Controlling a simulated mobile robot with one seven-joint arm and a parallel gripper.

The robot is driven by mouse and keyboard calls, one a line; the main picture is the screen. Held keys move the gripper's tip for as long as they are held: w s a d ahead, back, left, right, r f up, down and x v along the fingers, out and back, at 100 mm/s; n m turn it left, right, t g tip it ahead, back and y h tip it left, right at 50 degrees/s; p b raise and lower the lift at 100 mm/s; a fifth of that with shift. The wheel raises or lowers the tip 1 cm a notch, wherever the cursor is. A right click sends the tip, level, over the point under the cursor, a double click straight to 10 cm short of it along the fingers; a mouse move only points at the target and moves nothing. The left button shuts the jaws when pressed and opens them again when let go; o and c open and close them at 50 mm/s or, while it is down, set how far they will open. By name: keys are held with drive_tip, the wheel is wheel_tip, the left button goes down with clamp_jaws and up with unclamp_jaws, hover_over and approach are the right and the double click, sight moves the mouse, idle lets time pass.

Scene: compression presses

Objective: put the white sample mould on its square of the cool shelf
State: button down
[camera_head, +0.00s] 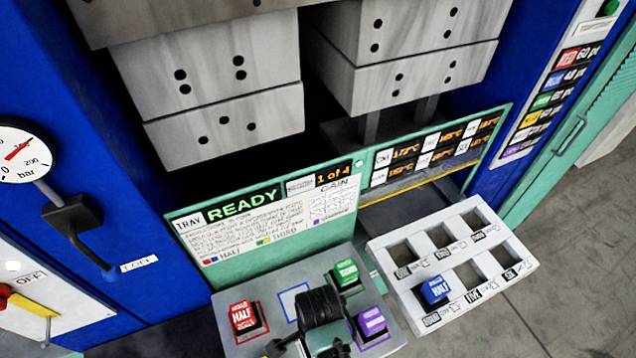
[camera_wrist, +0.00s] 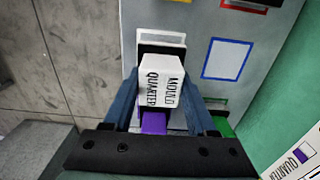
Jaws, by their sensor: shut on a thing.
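The white mould (camera_wrist: 162,82), marked QUARTER MOULD, is between the fingers of my gripper (camera_wrist: 160,95), which is shut on it. In the head view my gripper (camera_head: 320,325) is over the front of the grey cool shelf (camera_head: 232,296) and hides the mould. In the wrist view a white square outline (camera_wrist: 160,36) shows just beyond the mould's dark base, over the shelf. I cannot tell if the mould touches the shelf.
The red mould (camera_head: 245,318), green mould (camera_head: 346,273) and purple mould (camera_head: 371,323) stand on the shelf. The blue outlined square (camera_head: 292,302) is empty. A white rack (camera_head: 410,298) to the right holds a blue mould (camera_head: 435,289). A READY panel (camera_head: 265,215) rises behind.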

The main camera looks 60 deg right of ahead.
drive_tip(key=shift+f, duration=1.4)
drive_tip(key=shift+f, duration=0.15)
drive_tip(key=shift+c, duration=1)
unclamp_jaws()
